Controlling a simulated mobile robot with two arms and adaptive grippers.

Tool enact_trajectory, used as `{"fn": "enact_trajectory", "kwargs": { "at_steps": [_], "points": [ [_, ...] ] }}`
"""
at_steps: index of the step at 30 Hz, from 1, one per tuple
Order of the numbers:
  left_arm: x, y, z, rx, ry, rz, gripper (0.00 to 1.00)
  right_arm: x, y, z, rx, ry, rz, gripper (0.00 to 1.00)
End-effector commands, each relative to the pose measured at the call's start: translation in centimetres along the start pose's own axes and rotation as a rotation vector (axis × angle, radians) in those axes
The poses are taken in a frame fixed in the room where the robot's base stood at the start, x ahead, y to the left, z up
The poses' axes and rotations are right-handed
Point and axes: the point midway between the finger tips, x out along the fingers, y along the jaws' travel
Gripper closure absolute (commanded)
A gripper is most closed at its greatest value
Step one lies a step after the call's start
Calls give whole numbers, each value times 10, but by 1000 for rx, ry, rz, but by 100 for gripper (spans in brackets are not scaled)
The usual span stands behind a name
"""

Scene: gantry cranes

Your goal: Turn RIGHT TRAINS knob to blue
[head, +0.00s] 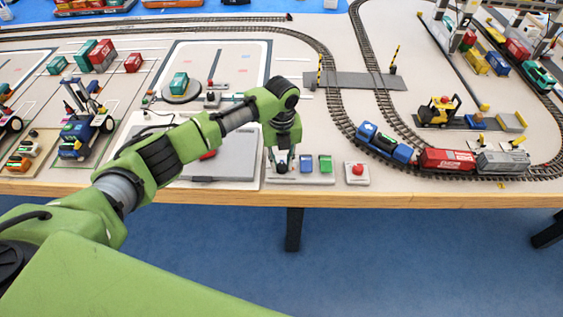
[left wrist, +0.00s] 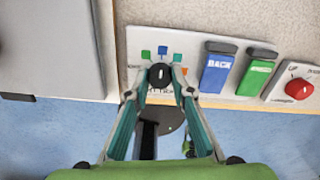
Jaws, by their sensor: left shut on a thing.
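In the left wrist view a small black knob (left wrist: 160,76) with a white mark sits on a pale panel (left wrist: 195,92). Around its upper side are green, blue (left wrist: 162,50) and orange squares. The white mark points roughly up, towards the blue square. My left gripper (left wrist: 157,80) is shut on the knob, one finger on each side. In the head view my left gripper (head: 282,163) reaches down onto the panel (head: 315,181) at the table's front edge and mostly hides the knob. The lettering by the knob is not fully legible. My right gripper is not in view.
Right of the knob stand a blue rocker switch (left wrist: 217,68), a green one (left wrist: 256,74) and a red button or knob (left wrist: 299,88) on its own plate. A grey plate (head: 222,160) lies to the left. A train (head: 445,158) stands on track at the right.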

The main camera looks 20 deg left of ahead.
Motion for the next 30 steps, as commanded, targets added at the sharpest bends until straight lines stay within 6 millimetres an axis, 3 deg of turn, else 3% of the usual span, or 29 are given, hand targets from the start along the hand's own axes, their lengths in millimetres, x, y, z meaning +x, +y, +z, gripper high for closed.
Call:
{"fn": "enact_trajectory", "kwargs": {
  "at_steps": [3,4,6,19,30],
  "points": [
    [1,0,-2,1,4,1,99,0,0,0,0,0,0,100],
    [1,0,-2,1,4,1,75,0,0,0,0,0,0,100],
    [1,0,-2,0,4,1,61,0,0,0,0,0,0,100],
    [-7,0,0,-1,0,-1,61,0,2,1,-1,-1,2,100],
    [-80,-1,1,0,-2,-2,61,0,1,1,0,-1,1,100]
  ]
}}
